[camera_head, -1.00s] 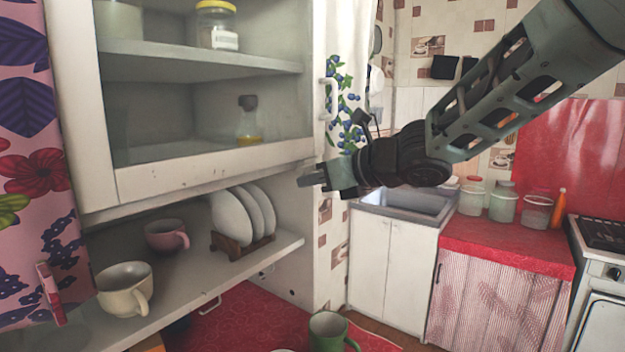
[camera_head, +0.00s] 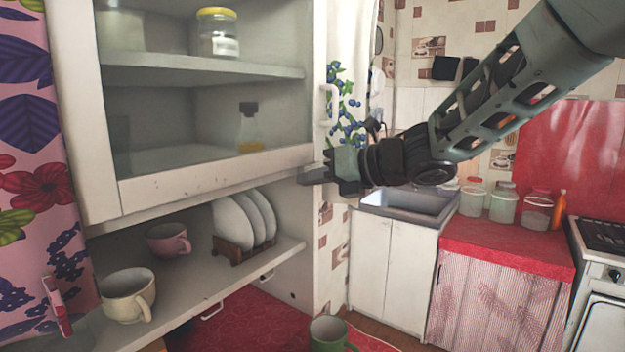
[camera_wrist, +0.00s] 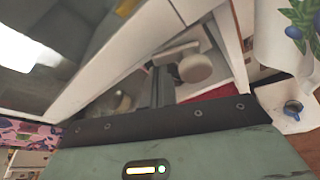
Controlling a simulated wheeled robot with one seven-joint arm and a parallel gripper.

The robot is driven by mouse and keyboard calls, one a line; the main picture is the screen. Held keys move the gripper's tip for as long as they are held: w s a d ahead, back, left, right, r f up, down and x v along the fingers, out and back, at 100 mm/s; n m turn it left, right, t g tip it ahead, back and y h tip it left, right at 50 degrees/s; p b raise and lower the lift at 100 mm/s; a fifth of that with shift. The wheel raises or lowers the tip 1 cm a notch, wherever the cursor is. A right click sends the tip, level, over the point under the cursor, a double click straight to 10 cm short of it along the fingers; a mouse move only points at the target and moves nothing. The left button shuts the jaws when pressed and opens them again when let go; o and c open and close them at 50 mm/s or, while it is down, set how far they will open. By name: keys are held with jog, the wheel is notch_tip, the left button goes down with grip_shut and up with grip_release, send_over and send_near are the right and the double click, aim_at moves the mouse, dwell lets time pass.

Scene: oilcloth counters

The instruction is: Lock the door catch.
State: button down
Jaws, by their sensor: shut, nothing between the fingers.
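The white glazed cabinet door (camera_head: 216,183) fills the upper left of the head view, with a white bar handle (camera_head: 330,105) near its right edge. It appears closed. My gripper (camera_head: 308,176) is shut and empty. It is just under the door's lower right corner, below the handle; I cannot tell whether it touches the door. In the wrist view, the closed fingers (camera_wrist: 158,86) point under the white door frame (camera_wrist: 115,62), toward the open shelf.
The open shelf (camera_head: 205,285) below holds a cream mug (camera_head: 122,296), a pink cup (camera_head: 165,240) and plates (camera_head: 233,222) in a rack. A green mug (camera_head: 328,334) stands lower down. A sink (camera_head: 410,203) and red counter (camera_head: 505,240) lie to the right.

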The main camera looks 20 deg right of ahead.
jog(key=shift+r+m, duration=0.25)
jog(key=shift+m, duration=0.15)
jog(key=shift+r+b, duration=0.2)
jog(key=shift+b, duration=0.2)
